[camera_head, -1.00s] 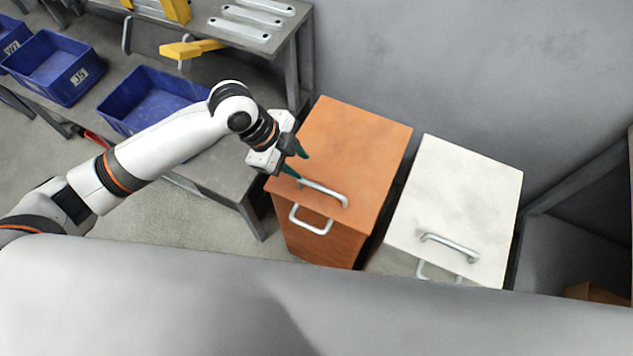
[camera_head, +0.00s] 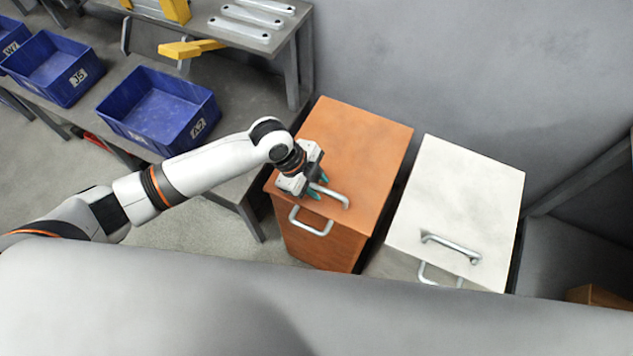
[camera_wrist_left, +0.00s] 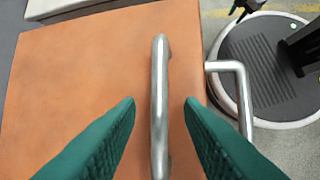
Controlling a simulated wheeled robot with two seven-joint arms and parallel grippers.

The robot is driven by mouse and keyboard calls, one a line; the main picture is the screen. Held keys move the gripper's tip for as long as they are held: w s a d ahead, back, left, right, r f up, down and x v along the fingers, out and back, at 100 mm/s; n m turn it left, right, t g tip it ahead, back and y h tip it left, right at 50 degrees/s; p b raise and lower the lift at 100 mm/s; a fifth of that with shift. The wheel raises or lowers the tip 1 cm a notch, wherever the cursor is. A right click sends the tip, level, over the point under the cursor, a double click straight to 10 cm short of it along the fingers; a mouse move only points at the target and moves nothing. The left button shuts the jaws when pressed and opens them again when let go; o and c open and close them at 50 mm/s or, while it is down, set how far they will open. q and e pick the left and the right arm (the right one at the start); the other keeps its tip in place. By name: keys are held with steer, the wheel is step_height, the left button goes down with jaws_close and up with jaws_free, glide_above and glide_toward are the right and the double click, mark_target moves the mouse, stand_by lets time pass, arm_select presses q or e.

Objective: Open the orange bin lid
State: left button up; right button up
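The orange bin (camera_head: 325,242) stands on the floor against the grey wall, its lid (camera_head: 355,150) lying flat and closed. A silver handle (camera_head: 332,195) is on the lid near its front edge, and a second handle (camera_head: 311,222) is on the bin's front face. My left gripper (camera_head: 318,190) is just over the lid handle. In the left wrist view, its green fingers are spread apart, one on each side of the lid handle (camera_wrist_left: 160,105). I see a gap on both sides, so it is not gripped. My right gripper does not show in the head view.
A white bin (camera_head: 460,200) with similar handles stands right of the orange one. Blue crates (camera_head: 158,108) sit on a grey bench at left. A table with metal brackets (camera_head: 240,28) is behind. A dark frame stands at far right.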

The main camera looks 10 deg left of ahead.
arm_select(q)
jaws_close()
stand_by(0.3)
steer(key=w+d+r+g+p, duration=0.1)
steer(key=w+r+p, duration=0.3)
steer(key=r, duration=0.4)
steer(key=w+d+r+g+y+p, duration=0.1)
steer(key=w+r+p, duration=0.3)
steer(key=r, duration=0.4)
steer(key=shift+w+d+n+p, duration=0.3)
steer(key=shift+w+d, duration=0.15)
steer(key=shift+w, duration=0.15)
